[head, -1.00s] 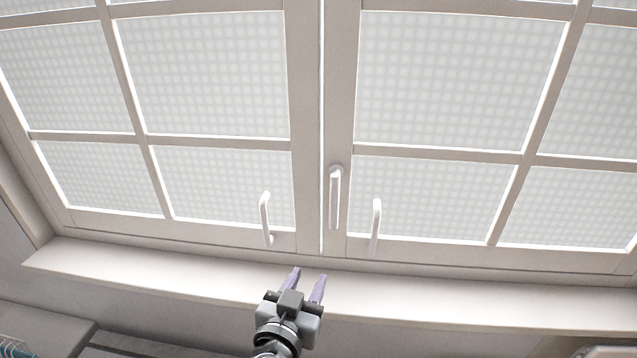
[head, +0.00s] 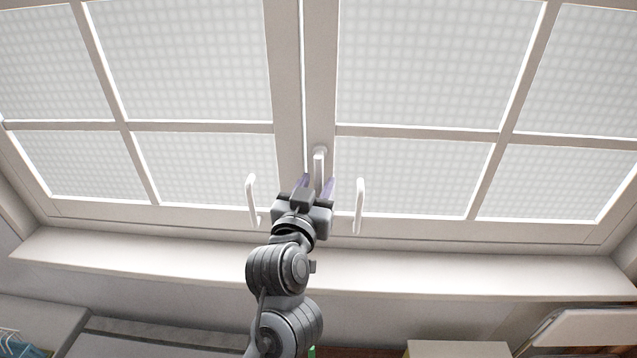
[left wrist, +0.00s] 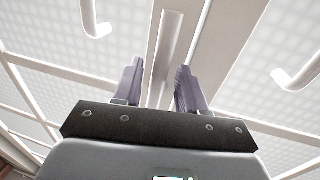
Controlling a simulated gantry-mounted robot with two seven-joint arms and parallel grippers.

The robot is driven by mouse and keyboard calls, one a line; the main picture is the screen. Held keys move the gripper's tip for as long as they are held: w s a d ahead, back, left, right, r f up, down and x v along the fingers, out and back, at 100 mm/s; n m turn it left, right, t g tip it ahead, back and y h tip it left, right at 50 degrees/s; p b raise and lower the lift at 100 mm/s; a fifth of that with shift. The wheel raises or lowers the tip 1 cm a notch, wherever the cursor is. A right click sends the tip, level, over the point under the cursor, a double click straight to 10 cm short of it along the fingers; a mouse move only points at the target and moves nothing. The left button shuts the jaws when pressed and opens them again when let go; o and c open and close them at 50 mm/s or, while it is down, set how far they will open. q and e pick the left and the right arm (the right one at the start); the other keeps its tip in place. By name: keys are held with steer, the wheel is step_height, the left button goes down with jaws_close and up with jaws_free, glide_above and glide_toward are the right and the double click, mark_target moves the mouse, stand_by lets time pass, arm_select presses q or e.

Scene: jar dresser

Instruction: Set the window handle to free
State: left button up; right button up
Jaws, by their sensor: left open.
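The window handle (head: 319,165) is a white lever on the middle frame of the double window. It hangs straight down, and its lower end is hidden behind my gripper in the head view. My left gripper (head: 316,184) is open, with its two purple fingers pointing up, one on each side of the lever as seen in the head view. In the left wrist view the handle (left wrist: 171,42) shows between and beyond the fingers (left wrist: 156,88). I see no clear contact between fingers and handle. My right gripper is not in view.
Two fixed white pull handles flank the lever, one at the left (head: 251,200) and one at the right (head: 359,205). The window sill (head: 150,262) runs below, bare along its length. A white box-like object (head: 458,348) is at the bottom right.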

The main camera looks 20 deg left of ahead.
arm_select(q)
steer(key=shift+w, duration=0.8)
jaws_close()
